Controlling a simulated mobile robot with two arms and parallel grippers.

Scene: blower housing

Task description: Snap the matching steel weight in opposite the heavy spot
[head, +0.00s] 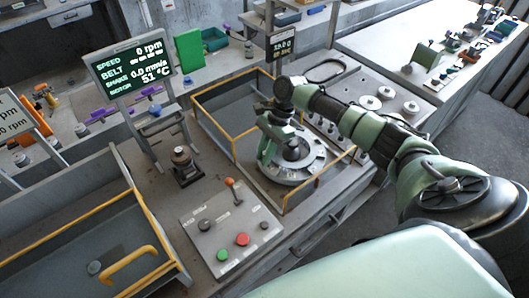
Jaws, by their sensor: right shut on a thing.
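The round grey rotor disc (313,168) lies flat inside a yellow-railed guard, with marks around its rim and a dark hub (292,150) at its centre. My right gripper (266,158) reaches down at the disc's left side, near the rim. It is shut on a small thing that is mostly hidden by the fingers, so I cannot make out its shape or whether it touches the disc. Several round steel weights (370,102) of different sizes stand on the grey plate right of the guard. My left gripper is out of view.
A screen (133,66) reads 0 rpm, 0.0 mm/s and 51 °C. A small display (281,44) stands behind the guard. A control panel (232,226) with green and red buttons and an orange-tipped lever is in front. A yellow-railed tray (75,235) is at left.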

